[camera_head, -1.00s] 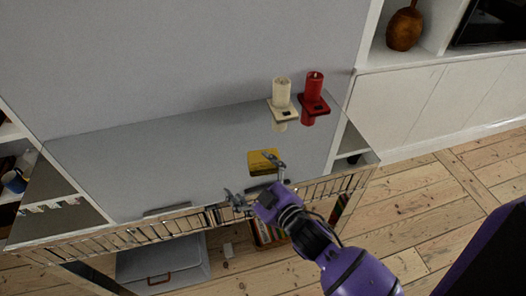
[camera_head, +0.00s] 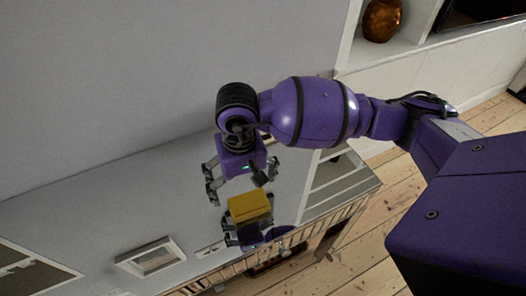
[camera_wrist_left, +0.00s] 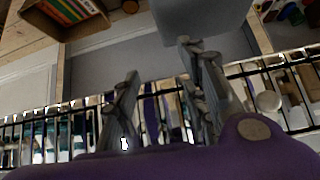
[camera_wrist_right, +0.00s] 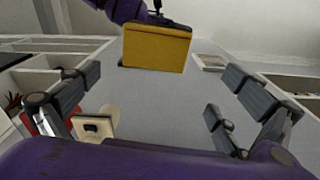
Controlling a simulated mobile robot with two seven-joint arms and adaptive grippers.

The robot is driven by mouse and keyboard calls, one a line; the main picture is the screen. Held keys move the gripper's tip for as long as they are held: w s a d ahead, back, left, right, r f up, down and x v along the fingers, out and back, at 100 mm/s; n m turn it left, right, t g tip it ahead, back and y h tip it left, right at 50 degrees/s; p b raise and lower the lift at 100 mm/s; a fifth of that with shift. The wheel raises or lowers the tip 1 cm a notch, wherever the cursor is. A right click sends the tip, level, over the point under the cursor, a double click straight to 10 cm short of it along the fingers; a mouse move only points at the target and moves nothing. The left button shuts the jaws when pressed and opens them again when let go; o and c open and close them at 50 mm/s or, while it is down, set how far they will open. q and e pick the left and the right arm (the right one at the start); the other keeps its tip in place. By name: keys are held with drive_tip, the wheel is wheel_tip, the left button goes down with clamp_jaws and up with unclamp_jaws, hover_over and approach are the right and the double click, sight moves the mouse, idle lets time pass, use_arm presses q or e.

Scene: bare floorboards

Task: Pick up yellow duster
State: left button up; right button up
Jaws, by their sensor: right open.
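The yellow duster (camera_head: 250,205), a small block shape, lies on the grey surface near its railed front edge. My right gripper (camera_head: 240,187) is open just above the duster in the head view, its fingers spread and empty. In the right wrist view the duster (camera_wrist_right: 157,50) shows ahead, beyond the spread fingertips, apart from them. Purple and dark parts show just past the duster in the head view and seem to be mine. In the left wrist view my left gripper (camera_wrist_left: 165,95) has its fingers apart beside the rail, with nothing visible between them.
A rail (camera_wrist_left: 65,125) runs along the front edge. A pale-rimmed frame (camera_head: 150,257) lies left of the duster. A cream candle holder (camera_wrist_right: 93,127) and a red object (camera_wrist_right: 46,122) show at lower left in the right wrist view. A box of books (camera_wrist_left: 65,15) stands below.

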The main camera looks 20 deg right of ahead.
sight(249, 203)
drive_tip(key=shift+s+d+n, duration=0.15)
drive_tip(key=shift+s+n, duration=0.15)
drive_tip(key=shift+s, duration=0.05)
drive_tip(key=shift+s+f, duration=0.3)
drive_tip(key=shift+f, duration=0.35)
wheel_tip(249, 203, down, 6)
drive_tip(key=shift+d+r+p, duration=0.1)
drive_tip(key=shift+r+p, duration=0.15)
drive_tip(key=shift+p, duration=0.3)
drive_tip(key=shift+f, duration=0.35)
use_arm(q)
drive_tip(key=shift+s+d+r, duration=0.25)
drive_tip(key=shift+s+d, duration=0.05)
drive_tip(key=shift+s, duration=0.1)
drive_tip(key=shift+a, duration=0.1)
use_arm(e)
drive_tip(key=shift+c, duration=0.5)
drive_tip(key=c, duration=1)
use_arm(q)
drive_tip(key=shift+s+a, duration=0.1)
